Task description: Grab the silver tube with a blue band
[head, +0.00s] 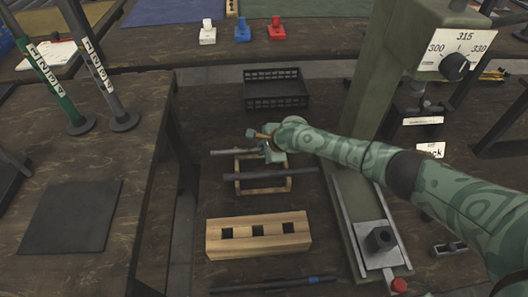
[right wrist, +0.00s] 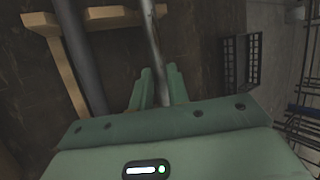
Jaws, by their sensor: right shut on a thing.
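A thin silver tube (head: 226,152) lies across a light wooden rack (head: 264,190), on its far side. My right gripper (head: 268,146) is over the tube's right part and shut on it. In the right wrist view, the tube (right wrist: 152,42) runs between the two fingers (right wrist: 159,88) and passes over the wooden rack's edge. I see no blue band on its visible part; the gripped stretch is hidden. A thicker dark grey tube (head: 300,172) lies across the rack's near side, apart from the fingers. My left gripper is not in view.
A wooden block with square holes (head: 217,238) stands nearer, with dark bluish rods (head: 290,284) in front of it. A black crate (head: 275,104) is behind the rack. A green press (head: 370,110) with a dial stands to the right, close to my right arm.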

